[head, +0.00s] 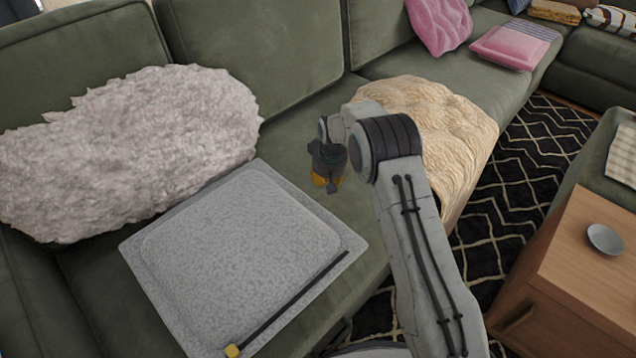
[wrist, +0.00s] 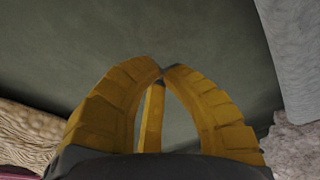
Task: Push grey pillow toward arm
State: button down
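The flat square grey pillow (head: 235,235) lies on the green sofa seat in the head view, front centre. A shaggy pale grey pillow (head: 130,145) leans on the backrest behind and left of it. My gripper (head: 327,183) hangs over the seat to the right of the flat pillow, apart from it. In the wrist view my gripper's yellow fingers (wrist: 162,72) meet at their tips with nothing between them. The flat pillow (wrist: 295,55) shows at the upper right there, and the shaggy pillow (wrist: 296,148) at the lower right. Green upholstery at the left edge may be the sofa arm (head: 35,295).
A cream throw (head: 430,115) drapes over the seat right of my gripper. Pink pillows (head: 512,45) lie farther along the sofa. A wooden table (head: 575,270) with a small grey dish (head: 605,240) stands at the right, beyond a black patterned rug (head: 505,190).

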notch_tip(320, 180, up, 14)
jog(key=p, duration=0.9)
dwell(0.6)
jog(key=shift+d+r+p, duration=0.15)
jog(key=shift+r+p, duration=0.05)
jog(key=shift+p, duration=0.2)
dwell(0.3)
